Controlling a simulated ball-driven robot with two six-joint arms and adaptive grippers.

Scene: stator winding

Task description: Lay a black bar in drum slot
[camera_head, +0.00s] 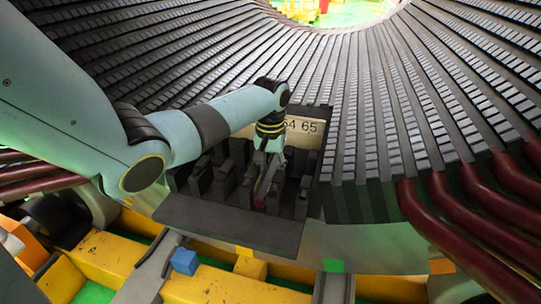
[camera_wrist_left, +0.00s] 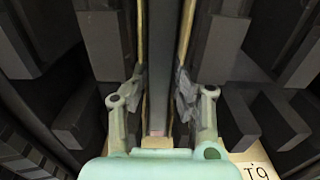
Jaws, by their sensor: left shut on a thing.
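My left gripper (camera_head: 268,160) reaches down into a dark rack (camera_head: 225,222) that holds several upright black blocks. In the left wrist view the two fingers (camera_wrist_left: 160,100) are shut on a long dark grey bar (camera_wrist_left: 160,70) that runs between them and up out of the picture. Thin tan strips line both sides of the bar. In the head view the gripper and the rack's blocks hide most of the bar. The big drum (camera_head: 375,110) with its many radial slots fills the back and right. My right gripper is not in view.
Dark red curved tubes (camera_head: 470,235) stick out at the right. A yellow frame (camera_head: 215,285) with a blue block (camera_head: 185,261) lies in front. Black blocks crowd the gripper on both sides.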

